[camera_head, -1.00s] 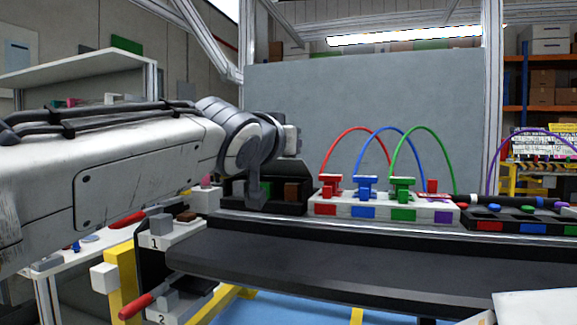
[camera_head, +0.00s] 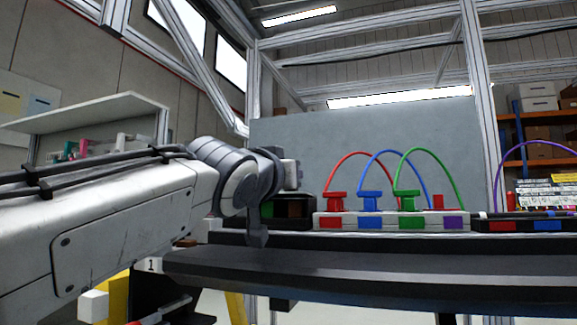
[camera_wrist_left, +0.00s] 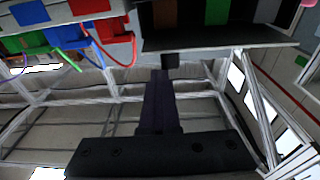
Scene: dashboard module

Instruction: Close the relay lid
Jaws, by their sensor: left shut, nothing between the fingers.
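The relay box (camera_head: 293,211) is black with green and brown relays, at the left end of the module row in the head view. In the wrist view its colored relays (camera_wrist_left: 216,12) show at the top, upside down, beside a dark flat panel (camera_wrist_left: 230,38). I cannot tell whether that panel is the lid. My left gripper (camera_wrist_left: 170,61) is shut and empty, its tip close to this panel; contact is unclear. In the head view my left wrist partly covers the box, and the lid's angle is not clear. My right gripper is not in view.
A white fuse block (camera_head: 391,222) with red, blue and green plugs and looped wires stands right of the box. A dark rail (camera_head: 380,268) runs in front. A grey panel (camera_head: 400,135) stands behind.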

